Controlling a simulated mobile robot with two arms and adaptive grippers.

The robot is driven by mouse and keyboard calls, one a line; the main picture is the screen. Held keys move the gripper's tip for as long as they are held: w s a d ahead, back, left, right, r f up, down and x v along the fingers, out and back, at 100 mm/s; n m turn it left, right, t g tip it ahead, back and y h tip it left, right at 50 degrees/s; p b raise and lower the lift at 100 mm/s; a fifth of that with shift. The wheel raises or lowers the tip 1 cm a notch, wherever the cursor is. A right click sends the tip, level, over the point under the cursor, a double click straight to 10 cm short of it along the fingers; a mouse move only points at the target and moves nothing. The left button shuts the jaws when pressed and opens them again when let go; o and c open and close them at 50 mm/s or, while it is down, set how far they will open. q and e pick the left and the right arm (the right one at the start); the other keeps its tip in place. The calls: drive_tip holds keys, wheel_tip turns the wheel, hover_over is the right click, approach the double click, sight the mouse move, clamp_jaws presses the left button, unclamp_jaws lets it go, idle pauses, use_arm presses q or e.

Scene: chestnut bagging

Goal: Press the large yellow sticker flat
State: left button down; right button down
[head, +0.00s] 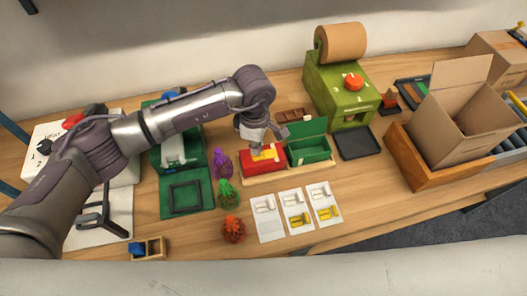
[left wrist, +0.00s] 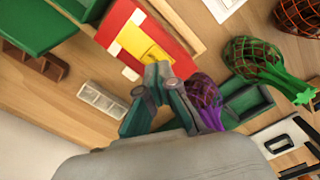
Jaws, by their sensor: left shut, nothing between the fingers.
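The red box (head: 262,168) sits in a wooden tray in the middle of the table, with the large yellow sticker (head: 268,153) on its top. In the left wrist view the yellow sticker (left wrist: 130,40) lies across the red lid (left wrist: 112,22), with a darker yellow patch near my fingertips. My left gripper (head: 254,149) is shut and empty, pointing down at the sticker's edge. Its closed fingertips (left wrist: 158,72) also show in the left wrist view; I cannot tell whether they touch it. The fingers hide part of the box. My right gripper is not in view.
An open green box (head: 310,152) stands right of the red box. Netted purple (head: 221,164), green (head: 228,193) and orange (head: 233,229) bags stand to the left and front. White cards (head: 267,218) lie in front. A green machine (head: 338,88) stands behind right.

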use_arm(q)
drive_tip(key=shift+r+p, duration=0.8)
drive_tip(key=shift+r, duration=1.5)
